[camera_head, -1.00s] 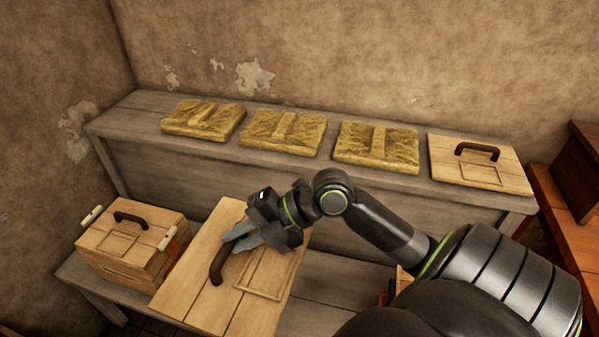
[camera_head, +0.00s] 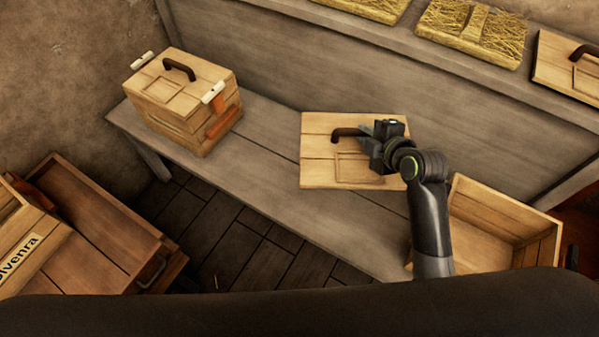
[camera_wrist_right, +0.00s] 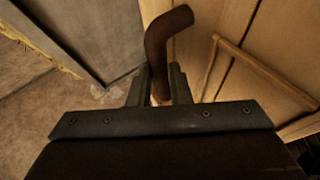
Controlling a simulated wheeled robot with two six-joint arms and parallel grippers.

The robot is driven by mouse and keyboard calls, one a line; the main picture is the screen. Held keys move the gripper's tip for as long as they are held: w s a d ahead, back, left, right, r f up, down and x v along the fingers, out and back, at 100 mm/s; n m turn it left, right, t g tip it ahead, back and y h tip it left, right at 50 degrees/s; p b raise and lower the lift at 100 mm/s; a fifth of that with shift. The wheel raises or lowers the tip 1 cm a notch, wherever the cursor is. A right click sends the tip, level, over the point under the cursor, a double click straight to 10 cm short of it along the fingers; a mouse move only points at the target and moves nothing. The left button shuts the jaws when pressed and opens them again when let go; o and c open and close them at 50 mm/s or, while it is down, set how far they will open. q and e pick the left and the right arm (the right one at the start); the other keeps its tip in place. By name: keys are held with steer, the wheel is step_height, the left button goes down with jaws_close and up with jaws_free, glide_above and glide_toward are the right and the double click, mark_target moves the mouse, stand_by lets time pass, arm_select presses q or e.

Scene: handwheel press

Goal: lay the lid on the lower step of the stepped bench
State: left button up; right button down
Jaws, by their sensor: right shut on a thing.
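The wooden lid (camera_head: 318,170), a pale plank square with a dark curved handle (camera_head: 345,133), is over the lower step (camera_head: 265,150) of the stepped bench in the head view. My right gripper (camera_head: 370,133) is shut on the handle. In the wrist view the handle (camera_wrist_right: 166,40) stands between the fingers (camera_wrist_right: 158,85). The lid looks about level; whether it touches the step or hovers just above it, I cannot tell. My left gripper is not in view.
A lidded wooden box (camera_head: 185,105) with white-tipped levers stands on the step's left end. An open wooden box (camera_head: 500,220) is right of the lid. Straw-filled panels (camera_head: 470,30) and another lid (camera_head: 570,65) lie on the upper step. Wooden crates (camera_head: 90,220) stand at lower left.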

mark_target(339, 159)
steer(key=shift+m+h, duration=0.6)
steer(key=shift+h, duration=0.1)
steer(key=a+f+b, duration=0.1)
steer(key=f+b, duration=0.1)
steer(key=f, duration=0.4)
steer(key=a+f+b, duration=0.1)
steer(key=a+f, duration=0.1)
steer(key=f, duration=0.5)
steer(key=w+a+f+b, duration=0.1)
steer(key=a+f+b, duration=0.1)
steer(key=f, duration=0.4)
steer(key=shift+a+f+b, duration=0.1)
steer(key=shift+f+b, duration=0.05)
steer(key=shift+b, duration=0.2)
steer(key=shift+f, duration=0.45)
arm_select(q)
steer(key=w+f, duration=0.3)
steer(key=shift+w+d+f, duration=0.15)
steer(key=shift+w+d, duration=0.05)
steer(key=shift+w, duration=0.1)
arm_select(e)
steer(key=c, duration=1.3)
jaws_free()
steer(key=shift+s, duration=0.1)
steer(key=shift+c, duration=0.2)
